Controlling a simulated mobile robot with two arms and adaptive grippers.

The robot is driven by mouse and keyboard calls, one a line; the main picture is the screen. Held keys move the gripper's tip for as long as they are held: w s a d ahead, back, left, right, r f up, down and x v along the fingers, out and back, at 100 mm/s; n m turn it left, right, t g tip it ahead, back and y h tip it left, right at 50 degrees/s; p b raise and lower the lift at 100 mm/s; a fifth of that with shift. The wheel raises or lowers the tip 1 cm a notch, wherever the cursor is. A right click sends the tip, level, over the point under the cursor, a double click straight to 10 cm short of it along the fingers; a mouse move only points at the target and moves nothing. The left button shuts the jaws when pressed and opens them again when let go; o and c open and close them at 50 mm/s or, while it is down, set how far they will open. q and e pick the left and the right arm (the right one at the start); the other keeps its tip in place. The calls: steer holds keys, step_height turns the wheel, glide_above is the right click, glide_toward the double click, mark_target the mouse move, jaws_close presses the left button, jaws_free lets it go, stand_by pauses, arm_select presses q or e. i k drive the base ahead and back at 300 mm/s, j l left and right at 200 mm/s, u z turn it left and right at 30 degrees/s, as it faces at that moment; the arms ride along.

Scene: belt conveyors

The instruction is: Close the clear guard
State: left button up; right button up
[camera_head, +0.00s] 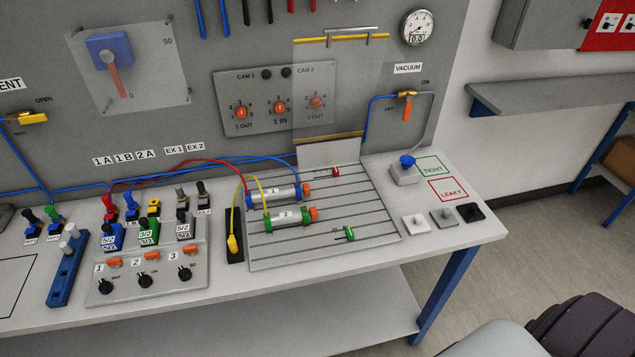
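The clear guard (352,80) is a see-through panel with yellow strips along its top and bottom edges and a metal bar handle (346,35) at the top. It stands upright at the back of the slotted plate (335,215), in front of the grey back panel, so it is raised. Its lower edge is by a light grey block (330,153). Two cylinders, marked 1 (275,195) and 2 (288,220), lie uncovered on the plate. Neither gripper is in view.
A blue-topped knob (407,163) and three square buttons stand right of the plate. A vacuum gauge (416,28) and yellow valve (406,95) are beside the guard.

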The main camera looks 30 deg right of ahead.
mark_target(328, 38)
steer(key=k+l+z, duration=0.1)
steer(key=z, duration=1)
